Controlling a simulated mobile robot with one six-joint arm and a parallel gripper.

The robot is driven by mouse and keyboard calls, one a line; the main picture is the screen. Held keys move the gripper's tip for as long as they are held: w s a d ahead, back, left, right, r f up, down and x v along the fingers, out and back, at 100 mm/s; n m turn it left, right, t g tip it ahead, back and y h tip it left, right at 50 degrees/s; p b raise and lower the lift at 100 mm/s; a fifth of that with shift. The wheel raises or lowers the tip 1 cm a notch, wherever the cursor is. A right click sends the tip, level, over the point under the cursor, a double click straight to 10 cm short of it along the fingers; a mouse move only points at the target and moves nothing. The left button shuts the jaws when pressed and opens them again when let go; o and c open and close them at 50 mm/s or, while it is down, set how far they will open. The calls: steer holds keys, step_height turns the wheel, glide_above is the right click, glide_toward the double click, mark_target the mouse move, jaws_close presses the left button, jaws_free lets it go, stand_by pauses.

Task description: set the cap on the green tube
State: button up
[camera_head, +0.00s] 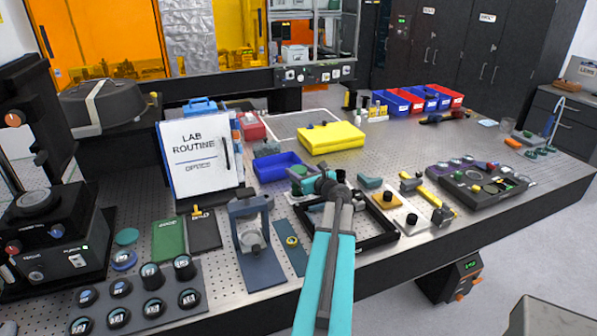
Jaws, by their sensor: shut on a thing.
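My gripper (321,184) is at the end of my teal arm, over the left rear part of a black tray. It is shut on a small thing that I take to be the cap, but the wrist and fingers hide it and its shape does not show. A small green round piece (301,171) is just left of the gripper, close to the blue bin. It may be part of the green tube, but it is too small to tell. I cannot tell whether the held thing touches it.
The black tray (377,244) lies below my arm. A blue bin (277,166), a yellow block (331,138) and a white lab binder (195,158) stand behind and left. A grey stand (262,268) is at front left. A dark tray of parts (470,196) lies right.

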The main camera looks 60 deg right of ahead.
steer(key=shift+f+b, duration=0.85)
steer(key=shift+f, duration=0.35)
stand_by(0.4)
steer(key=o, duration=1.1)
steer(key=shift+s, duration=0.1)
steer(key=b+v, duration=0.3)
steer(key=v, duration=1)
steer(key=shift+s+a+r+b, duration=0.2)
steer(key=shift+s+a+b, duration=0.05)
steer(key=shift+b, duration=0.05)
